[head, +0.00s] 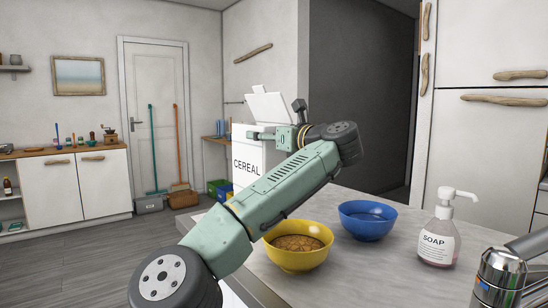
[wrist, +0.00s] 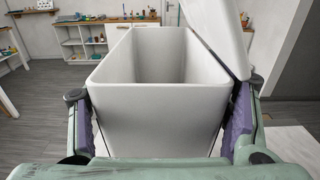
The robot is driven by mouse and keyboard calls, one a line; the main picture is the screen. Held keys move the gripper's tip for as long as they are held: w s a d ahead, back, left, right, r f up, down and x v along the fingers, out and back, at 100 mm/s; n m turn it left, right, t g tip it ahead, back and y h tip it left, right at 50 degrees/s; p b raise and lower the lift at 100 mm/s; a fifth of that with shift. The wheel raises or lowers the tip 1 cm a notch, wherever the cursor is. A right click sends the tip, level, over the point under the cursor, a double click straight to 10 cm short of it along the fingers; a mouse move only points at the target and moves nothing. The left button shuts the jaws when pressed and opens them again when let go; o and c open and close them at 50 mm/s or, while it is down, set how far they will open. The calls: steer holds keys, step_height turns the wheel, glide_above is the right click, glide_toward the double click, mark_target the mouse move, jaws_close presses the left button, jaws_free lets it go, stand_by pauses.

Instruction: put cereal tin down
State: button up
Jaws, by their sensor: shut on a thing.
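The cereal tin (head: 247,160) is a white box lettered CEREAL, upright, with its lid tilted open. My gripper (head: 268,134) is shut on its upper part. In the wrist view the tin (wrist: 150,110) stands between the purple finger pads of my gripper (wrist: 163,120), one pad on each side. Its open top looks empty as far down as I see, and the lid (wrist: 218,35) leans up at the right. My arm hides the tin's lower part in the head view, so I cannot tell whether its base touches the counter.
On the grey counter (head: 390,255) stand a yellow bowl (head: 297,258) with brown contents, a blue bowl (head: 367,233) and a soap bottle (head: 438,240). A metal tap (head: 500,275) is at the front right. The counter between the blue bowl and the soap is clear.

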steer(key=shift+f, duration=1.8)
steer(key=shift+f, duration=0.15)
steer(key=o, duration=1.9)
steer(key=shift+o, duration=0.2)
steer(key=b+v, duration=0.2)
steer(key=v, duration=1)
steer(key=shift+b, duration=0.4)
